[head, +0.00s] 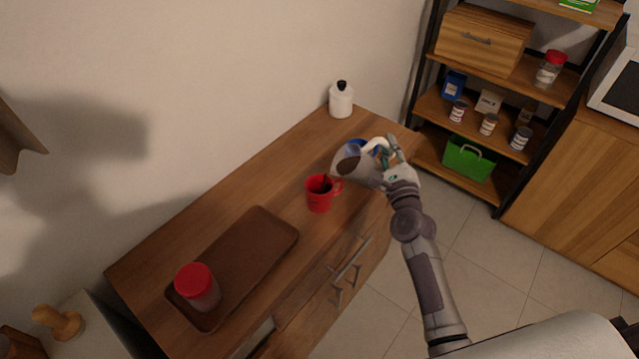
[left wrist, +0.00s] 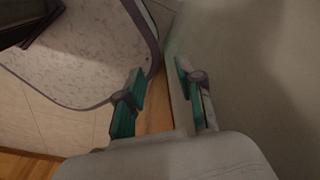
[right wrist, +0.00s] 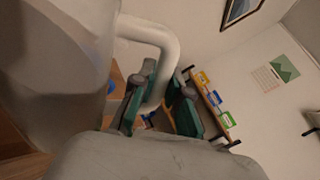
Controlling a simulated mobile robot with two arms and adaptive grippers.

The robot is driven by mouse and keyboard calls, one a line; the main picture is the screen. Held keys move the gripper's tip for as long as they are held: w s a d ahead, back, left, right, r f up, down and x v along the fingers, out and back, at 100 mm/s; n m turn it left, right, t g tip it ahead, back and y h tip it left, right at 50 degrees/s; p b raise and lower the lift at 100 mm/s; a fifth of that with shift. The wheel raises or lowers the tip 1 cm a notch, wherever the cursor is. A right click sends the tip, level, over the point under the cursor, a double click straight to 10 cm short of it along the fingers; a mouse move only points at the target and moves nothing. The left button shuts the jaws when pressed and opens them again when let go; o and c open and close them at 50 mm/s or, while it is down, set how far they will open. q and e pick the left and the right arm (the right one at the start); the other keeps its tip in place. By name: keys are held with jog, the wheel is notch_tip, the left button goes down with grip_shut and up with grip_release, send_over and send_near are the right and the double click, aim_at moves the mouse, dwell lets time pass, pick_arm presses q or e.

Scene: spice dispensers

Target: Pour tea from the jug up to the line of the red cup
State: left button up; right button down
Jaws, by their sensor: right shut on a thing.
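The jug (head: 350,168), greyish and see-through, is tilted in the air just above and right of the red cup in the head view. My right gripper (head: 384,158) is shut on its white handle (right wrist: 163,45), which shows between the fingers (right wrist: 158,98) in the right wrist view. The jug's body (right wrist: 55,60) fills the left of that view. The red cup (head: 317,200) stands upright on the wooden cabinet, with something dark inside. Its line and liquid level are too small to tell. My left gripper (left wrist: 158,100) is open and empty in the left wrist view.
A blue item (head: 354,145) shows partly behind the jug. A white bottle (head: 341,100) stands at the cabinet's far end. A brown tray (head: 250,245) bears a red-lidded jar (head: 198,288). A shelf (head: 490,75) with jars stands at right.

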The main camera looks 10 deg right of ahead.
jog(key=shift+a+r+n, duration=0.15)
jog(key=shift+a+n, duration=0.05)
jog(key=shift+n, duration=0.1)
dwell(0.4)
jog(key=shift+a+r+n+y+p, duration=0.15)
jog(key=shift+a+r+n+p, duration=0.15)
jog(key=shift+r+n, duration=0.25)
jog(key=shift+a+r+n+y+p, duration=0.15)
jog(key=shift+a+r+n+p, duration=0.15)
jog(key=shift+r+n, duration=0.2)
dwell(2.1)
